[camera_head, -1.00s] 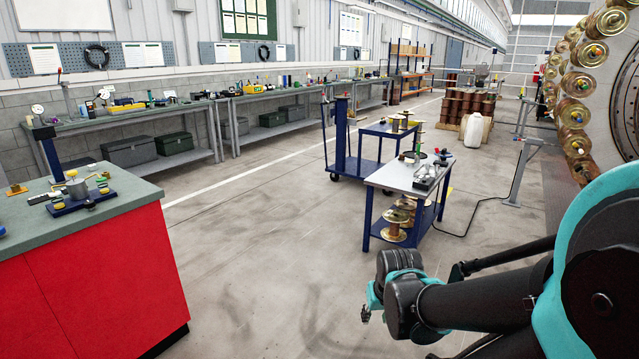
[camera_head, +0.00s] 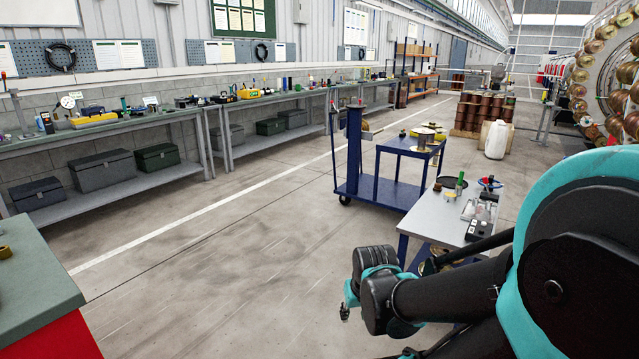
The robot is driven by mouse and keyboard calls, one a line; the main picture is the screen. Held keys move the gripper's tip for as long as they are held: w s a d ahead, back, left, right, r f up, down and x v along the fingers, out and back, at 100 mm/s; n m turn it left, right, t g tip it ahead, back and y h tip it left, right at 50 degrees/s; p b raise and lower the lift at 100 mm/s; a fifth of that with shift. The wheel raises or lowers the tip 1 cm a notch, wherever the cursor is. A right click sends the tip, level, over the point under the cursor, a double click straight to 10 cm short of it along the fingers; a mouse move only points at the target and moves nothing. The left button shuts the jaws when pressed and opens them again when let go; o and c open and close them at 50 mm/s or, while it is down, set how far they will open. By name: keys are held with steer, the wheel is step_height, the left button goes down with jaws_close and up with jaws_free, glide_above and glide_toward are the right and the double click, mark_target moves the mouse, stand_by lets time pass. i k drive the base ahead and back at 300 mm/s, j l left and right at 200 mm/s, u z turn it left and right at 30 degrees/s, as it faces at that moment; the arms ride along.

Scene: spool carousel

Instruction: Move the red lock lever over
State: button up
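I cannot make out a red lock lever with certainty. The spool carousel (camera_head: 598,72), a large pale wheel with brass-coloured spools around its rim, stands at the far right and is cut off by the picture's edge. My teal and black arm covers the lower right. My gripper (camera_head: 345,312) shows only as a small part at the arm's left end, over open floor and left of the near cart. Its fingers are too small and hidden to read. It is far from the carousel, and I see nothing held.
A near cart (camera_head: 470,210) with tools stands beside my arm. A blue trolley (camera_head: 372,195) is behind it. A white canister (camera_head: 496,140) and stacked brown spools (camera_head: 482,113) stand farther back. A red cabinet (camera_head: 60,335) is at lower left. Floor between is clear.

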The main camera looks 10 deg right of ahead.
mark_target(485, 181)
steer(key=i, duration=2.5)
steer(key=i+j+z, duration=0.1)
steer(key=i+z, duration=0.35)
steer(key=i, duration=0.15)
steer(key=i+j+z, duration=0.85)
steer(key=i, duration=0.2)
steer(key=i+j+z, duration=0.45)
steer(key=j, duration=0.2)
steer(key=i+j+z, duration=0.2)
steer(key=j+z, duration=0.25)
steer(key=j, duration=0.3)
